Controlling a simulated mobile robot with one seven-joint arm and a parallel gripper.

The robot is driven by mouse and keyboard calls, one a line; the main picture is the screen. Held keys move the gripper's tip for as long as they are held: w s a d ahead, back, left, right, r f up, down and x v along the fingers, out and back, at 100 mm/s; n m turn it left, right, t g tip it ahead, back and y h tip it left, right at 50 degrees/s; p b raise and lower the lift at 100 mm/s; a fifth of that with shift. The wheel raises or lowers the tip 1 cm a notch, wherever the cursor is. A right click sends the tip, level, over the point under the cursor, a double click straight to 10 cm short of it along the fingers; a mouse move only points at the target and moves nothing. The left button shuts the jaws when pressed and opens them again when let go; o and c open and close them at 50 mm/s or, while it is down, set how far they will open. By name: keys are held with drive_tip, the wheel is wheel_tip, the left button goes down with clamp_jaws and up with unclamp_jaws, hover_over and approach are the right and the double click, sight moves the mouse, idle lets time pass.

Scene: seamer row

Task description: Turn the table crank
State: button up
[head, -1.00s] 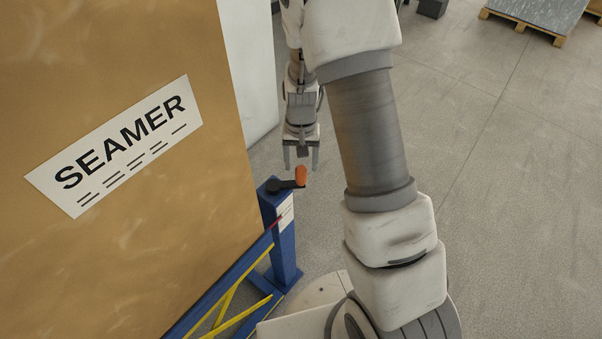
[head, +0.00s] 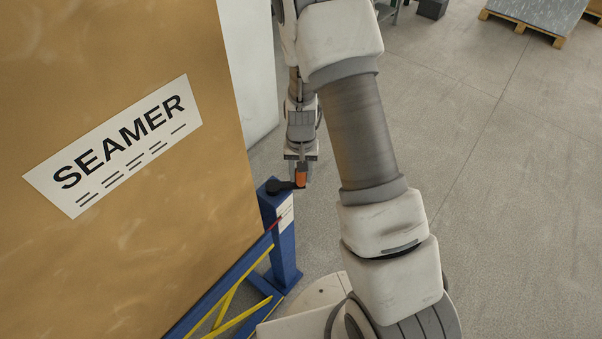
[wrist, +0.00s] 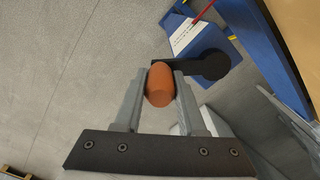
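The table crank has a black arm (head: 284,187) and an upright orange handle (head: 301,176). It sits on top of a blue post (head: 280,232) beside the seamer. My gripper (head: 301,180) is at the handle, pointing down. In the wrist view, the orange handle (wrist: 160,85) stands between the two grey fingers of my gripper (wrist: 161,78), which appear to press on it from both sides. The crank's black arm (wrist: 192,68) runs right from the handle to a round hub over the blue post.
The large tan seamer panel (head: 120,230) with its white label (head: 115,145) fills the left. A blue frame with yellow braces (head: 235,285) runs along its foot. Open concrete floor lies to the right. A loaded pallet (head: 530,20) is far off at upper right.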

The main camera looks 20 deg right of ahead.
clamp_jaws()
idle(0.9)
